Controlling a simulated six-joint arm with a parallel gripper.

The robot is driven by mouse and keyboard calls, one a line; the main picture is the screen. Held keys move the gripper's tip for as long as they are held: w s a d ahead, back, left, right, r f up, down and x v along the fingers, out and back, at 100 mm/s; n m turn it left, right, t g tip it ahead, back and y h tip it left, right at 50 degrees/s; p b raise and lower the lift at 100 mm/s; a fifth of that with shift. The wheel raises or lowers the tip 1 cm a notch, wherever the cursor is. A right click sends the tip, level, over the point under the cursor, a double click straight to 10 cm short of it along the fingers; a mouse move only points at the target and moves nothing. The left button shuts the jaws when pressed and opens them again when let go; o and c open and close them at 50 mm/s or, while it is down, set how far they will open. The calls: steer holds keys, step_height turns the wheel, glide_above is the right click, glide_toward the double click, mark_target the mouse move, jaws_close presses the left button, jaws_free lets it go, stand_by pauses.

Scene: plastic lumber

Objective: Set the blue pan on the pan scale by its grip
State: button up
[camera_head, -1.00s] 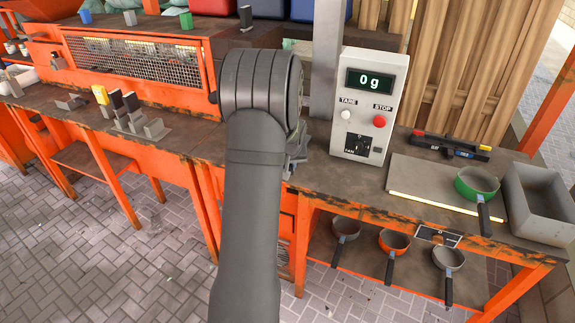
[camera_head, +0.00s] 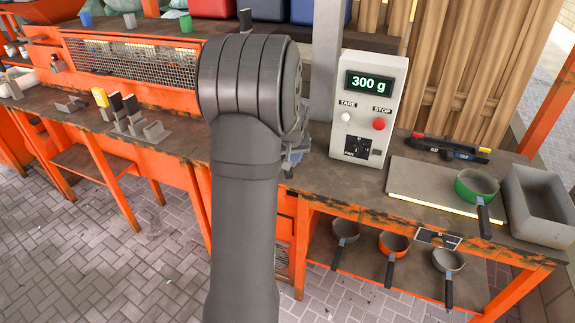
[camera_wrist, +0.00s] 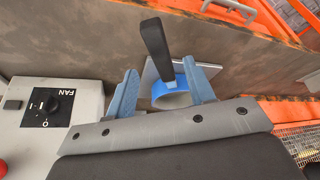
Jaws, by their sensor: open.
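The blue pan (camera_wrist: 170,86) shows in the wrist view with its black grip (camera_wrist: 154,38) sticking up in the picture. It appears to sit on a pale grey plate (camera_wrist: 208,71), which looks like the pan scale. My gripper (camera_wrist: 159,67) is open, with one blue-grey finger on each side of the pan's grip end and gaps to both. The lower part of the pan is hidden by my gripper body. In the head view my arm hides the pan and the plate. The display box (camera_head: 370,110) reads 300 g.
A green pan (camera_head: 477,186) rests on a grey board (camera_head: 430,188), beside a grey bin (camera_head: 540,205). The display box stands close to my gripper.

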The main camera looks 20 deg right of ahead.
steer(key=v, duration=1)
steer(key=shift+f, duration=0.1)
steer(key=x, duration=1.7)
steer(key=shift+w+f, duration=0.1)
steer(key=shift+f, duration=0.05)
steer(key=shift+r, duration=0.35)
